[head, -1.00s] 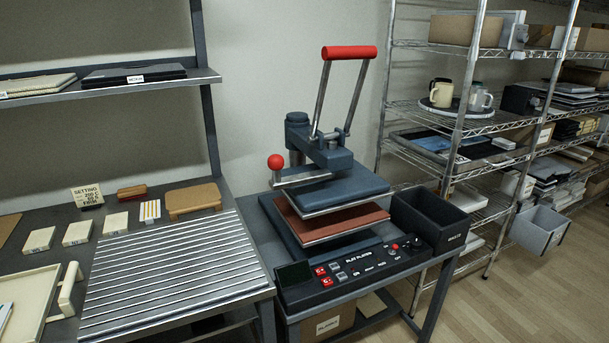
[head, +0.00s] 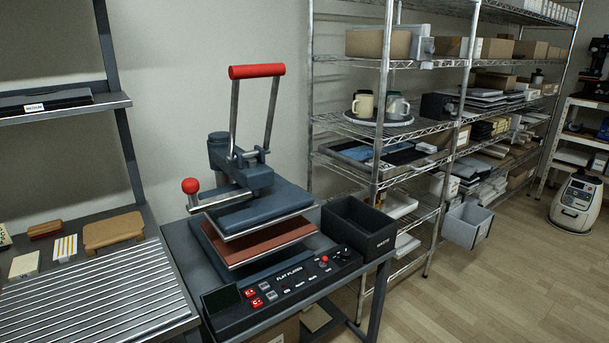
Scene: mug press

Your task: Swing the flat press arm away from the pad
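The flat press (head: 285,283) stands on a dark table in the middle of the head view. Its upper plate (head: 254,216) is raised a little above the reddish-brown pad (head: 262,244) and sits over it. The swing arm (head: 241,178) reaches from a post at the back left. A long red-topped handle (head: 257,71) stands upright on it. A red ball knob (head: 190,186) sticks up at the press's left side. Neither of my grippers shows in the view.
A dark waste bin (head: 385,242) stands right of the press. Wire shelving (head: 384,150) with mugs and boxes is behind it. A ribbed metal top (head: 95,290) lies at left. Wooden floor (head: 470,300) is open at front right. A small white wheeled machine (head: 577,200) stands far right.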

